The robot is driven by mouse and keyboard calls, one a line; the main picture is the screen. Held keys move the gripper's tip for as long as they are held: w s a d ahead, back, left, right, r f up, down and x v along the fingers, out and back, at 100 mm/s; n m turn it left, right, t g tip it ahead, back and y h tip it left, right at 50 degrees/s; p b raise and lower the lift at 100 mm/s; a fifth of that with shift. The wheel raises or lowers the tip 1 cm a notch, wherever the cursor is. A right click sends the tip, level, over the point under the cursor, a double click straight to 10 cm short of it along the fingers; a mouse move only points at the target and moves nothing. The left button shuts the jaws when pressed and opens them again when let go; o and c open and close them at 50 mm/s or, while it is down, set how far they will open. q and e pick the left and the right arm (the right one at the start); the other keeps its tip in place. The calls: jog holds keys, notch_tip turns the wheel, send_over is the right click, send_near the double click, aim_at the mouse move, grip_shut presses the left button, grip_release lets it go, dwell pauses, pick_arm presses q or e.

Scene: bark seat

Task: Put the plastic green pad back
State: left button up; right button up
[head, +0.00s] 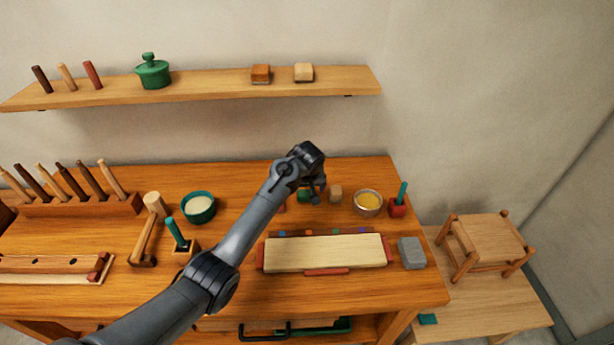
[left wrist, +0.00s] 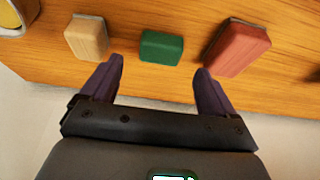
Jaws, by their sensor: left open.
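A small green block-shaped pad (left wrist: 161,47) lies on the workbench between a tan block (left wrist: 87,38) and a red block (left wrist: 237,47). In the head view the green pad (head: 304,196) shows only in part behind my left gripper (head: 315,193). My left gripper (left wrist: 159,68) is open and empty. In the left wrist view its two fingers point at the green pad, which sits just ahead of the gap between them. My right gripper is not in view.
A tray with a pale board (head: 325,254) lies in front, with a grey block (head: 411,253) beside it. A yellow-filled bowl (head: 368,202) and a red holder (head: 397,208) stand to the right. A flat green piece (head: 428,319) lies on the low bench.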

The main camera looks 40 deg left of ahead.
pick_arm(q)
jog(key=p+v, duration=0.1)
jog(key=v, duration=0.6)
jog(key=shift+r, duration=0.15)
